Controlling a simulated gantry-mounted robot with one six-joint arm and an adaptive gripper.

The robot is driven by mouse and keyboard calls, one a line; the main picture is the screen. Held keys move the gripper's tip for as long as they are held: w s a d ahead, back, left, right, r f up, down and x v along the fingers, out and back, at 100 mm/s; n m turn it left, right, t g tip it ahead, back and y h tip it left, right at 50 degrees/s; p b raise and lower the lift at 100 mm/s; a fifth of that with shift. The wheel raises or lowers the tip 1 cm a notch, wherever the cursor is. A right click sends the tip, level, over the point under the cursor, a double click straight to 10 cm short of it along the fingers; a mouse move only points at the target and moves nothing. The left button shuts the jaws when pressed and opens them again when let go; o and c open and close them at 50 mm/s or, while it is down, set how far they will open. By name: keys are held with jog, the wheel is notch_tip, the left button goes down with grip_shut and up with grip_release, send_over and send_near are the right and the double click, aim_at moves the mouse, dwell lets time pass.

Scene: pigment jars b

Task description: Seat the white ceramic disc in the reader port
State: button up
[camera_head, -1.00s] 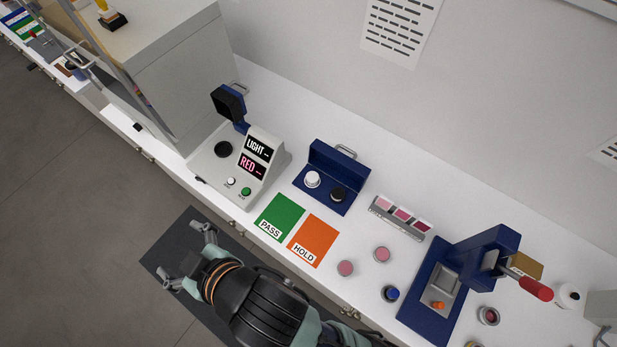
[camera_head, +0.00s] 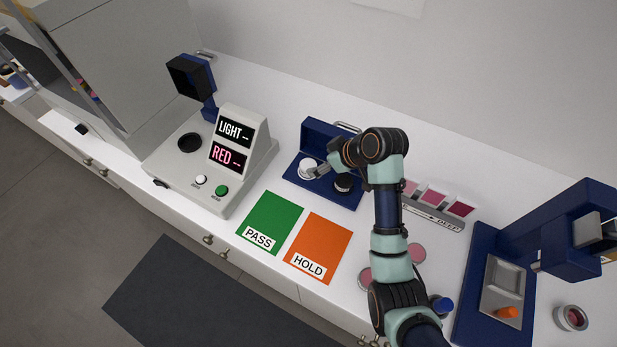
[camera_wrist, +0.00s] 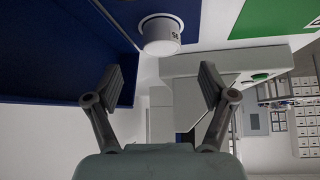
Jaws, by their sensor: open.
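The white ceramic disc (camera_head: 306,168) sits in the left side of the open blue case (camera_head: 325,195). In the wrist view it is a short white cylinder (camera_wrist: 160,38) with a small dark marking on its side. My gripper (camera_head: 317,172) is at the case, just right of the disc. In the wrist view my gripper (camera_wrist: 164,84) is open, its fingers spread, with the disc beyond the fingertips and nothing between them. The reader port (camera_head: 189,143) is a dark round opening on the grey reader (camera_head: 165,165), left of the case.
A black disc (camera_head: 344,184) sits beside the white one in the case. The reader has a raised blue-and-black hood (camera_head: 192,78) and two buttons. Green PASS (camera_head: 272,215) and orange HOLD (camera_head: 322,240) mats lie in front. A swatch strip (camera_head: 440,217) and a blue press (camera_head: 535,240) stand right.

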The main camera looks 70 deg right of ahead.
aim_at(308, 165)
jog(key=shift+x, duration=1.25)
jog(key=b+x, duration=0.2)
jog(key=x, duration=0.3)
jog(key=shift+w, duration=0.2)
jog(key=shift+r, duration=0.1)
jog(key=c, duration=1.3)
jog(key=shift+c, duration=0.2)
jog(key=shift+r, duration=0.1)
